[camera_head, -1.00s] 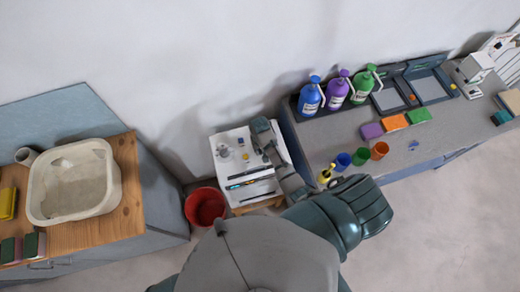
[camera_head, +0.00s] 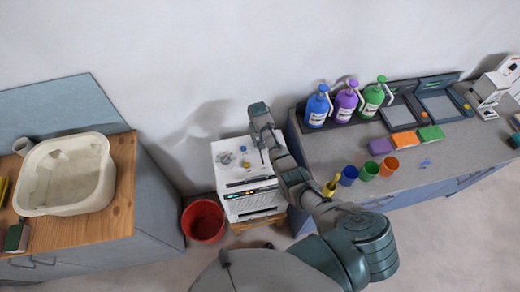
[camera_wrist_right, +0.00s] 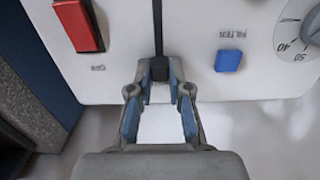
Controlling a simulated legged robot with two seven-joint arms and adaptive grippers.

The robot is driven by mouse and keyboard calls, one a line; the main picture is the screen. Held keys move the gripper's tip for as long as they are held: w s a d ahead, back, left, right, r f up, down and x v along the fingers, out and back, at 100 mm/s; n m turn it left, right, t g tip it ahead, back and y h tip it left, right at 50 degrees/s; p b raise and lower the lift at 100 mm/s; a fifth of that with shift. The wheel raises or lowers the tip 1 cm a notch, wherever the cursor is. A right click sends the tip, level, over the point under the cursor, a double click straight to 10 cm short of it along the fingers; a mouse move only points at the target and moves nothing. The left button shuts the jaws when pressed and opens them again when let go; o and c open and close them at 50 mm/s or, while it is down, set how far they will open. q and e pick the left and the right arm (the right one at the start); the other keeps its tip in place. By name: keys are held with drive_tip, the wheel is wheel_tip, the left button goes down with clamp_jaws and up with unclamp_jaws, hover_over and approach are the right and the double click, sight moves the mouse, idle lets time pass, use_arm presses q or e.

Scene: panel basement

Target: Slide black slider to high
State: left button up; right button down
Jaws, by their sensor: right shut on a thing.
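The white machine (camera_head: 250,187) stands between the two counters. My right arm reaches over its right side, with the right gripper (camera_head: 263,137) small and partly hidden by the wrist at the back edge. In the right wrist view the black slider (camera_wrist_right: 158,67) sits at the near end of a dark slot (camera_wrist_right: 158,25) in the white panel. The right gripper (camera_wrist_right: 159,84) is shut on the slider, a finger on each side. Any scale marks beside the slot cannot be read. The left gripper is not in view.
A blue button (camera_wrist_right: 228,61) and a dial (camera_wrist_right: 303,28) lie right of the slot in the wrist view, a red switch (camera_wrist_right: 79,24) left. A red bucket (camera_head: 203,221) stands left of the machine. The grey counter (camera_head: 340,150) with bottles and cups is close on the right.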

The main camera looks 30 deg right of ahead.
sight(258, 142)
drive_tip(key=shift+w+r, duration=0.15)
drive_tip(key=c, duration=1.2)
unclamp_jaws()
drive_tip(key=shift+c, duration=0.2)
drive_tip(key=shift+o, duration=0.8)
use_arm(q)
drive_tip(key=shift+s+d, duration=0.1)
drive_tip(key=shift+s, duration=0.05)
use_arm(e)
wheel_tip(258, 142, up, 12)
